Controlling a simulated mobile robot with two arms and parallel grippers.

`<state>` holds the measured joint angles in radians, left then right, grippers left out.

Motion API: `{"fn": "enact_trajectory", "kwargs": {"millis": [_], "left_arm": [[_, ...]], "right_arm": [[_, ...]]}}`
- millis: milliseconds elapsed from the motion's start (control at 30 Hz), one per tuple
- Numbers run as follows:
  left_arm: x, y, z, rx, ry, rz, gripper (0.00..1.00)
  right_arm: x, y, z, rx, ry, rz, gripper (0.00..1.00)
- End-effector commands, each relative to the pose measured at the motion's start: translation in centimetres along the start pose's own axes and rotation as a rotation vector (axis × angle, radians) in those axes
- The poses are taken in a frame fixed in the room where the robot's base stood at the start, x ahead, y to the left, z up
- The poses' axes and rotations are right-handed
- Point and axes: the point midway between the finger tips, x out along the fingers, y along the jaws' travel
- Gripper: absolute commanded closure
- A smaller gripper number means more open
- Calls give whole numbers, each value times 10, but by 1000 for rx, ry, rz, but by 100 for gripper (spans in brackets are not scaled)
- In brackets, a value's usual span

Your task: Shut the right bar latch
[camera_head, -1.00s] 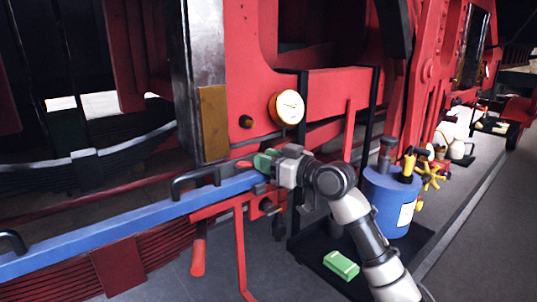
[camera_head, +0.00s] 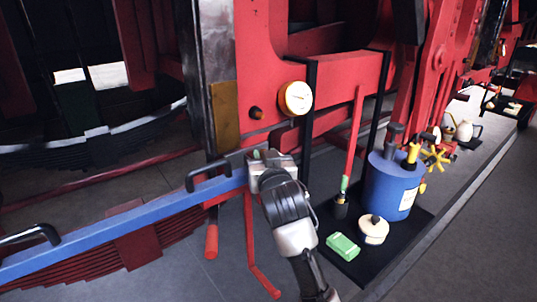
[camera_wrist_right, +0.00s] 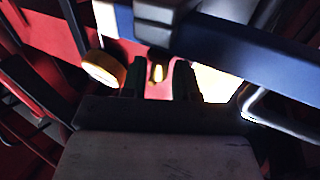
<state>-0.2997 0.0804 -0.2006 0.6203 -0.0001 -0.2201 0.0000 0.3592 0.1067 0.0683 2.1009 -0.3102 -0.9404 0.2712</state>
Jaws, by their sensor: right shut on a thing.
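The blue bar (camera_head: 130,222) runs from the lower left to the red frame, with black handles on top. My right gripper (camera_head: 258,157) is at the bar's right end, where the right bar latch would be, and largely hides it. In the right wrist view, the blue bar (camera_wrist_right: 255,55) passes close by on the right. There the two dark fingers of my right gripper (camera_wrist_right: 160,80) are close around a small, bright yellowish part (camera_wrist_right: 157,72), probably the latch handle. The latch's exact position cannot be made out. My left gripper is not in view.
A round gauge (camera_head: 296,98) is just above and right of my right gripper. A red handle (camera_head: 211,240) hangs below the bar. A black tray (camera_head: 358,268) on the floor holds a blue can (camera_head: 390,188), a green block (camera_head: 342,246) and a pale round tin (camera_head: 373,229).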

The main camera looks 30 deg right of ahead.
Motion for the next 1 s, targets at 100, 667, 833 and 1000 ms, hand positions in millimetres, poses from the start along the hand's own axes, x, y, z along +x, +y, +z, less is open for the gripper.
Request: {"fn": "enact_trajectory", "kwargs": {"millis": [100,667,833,1000], "left_arm": [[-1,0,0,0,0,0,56],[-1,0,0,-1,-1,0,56],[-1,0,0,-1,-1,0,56],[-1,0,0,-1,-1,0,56]], "right_arm": [[0,-2,-3,0,6,33,94],[-1,-2,-3,-3,8,59,69],[-1,-2,-2,-3,5,58,56],[-1,-3,-1,-3,3,57,56]]}}
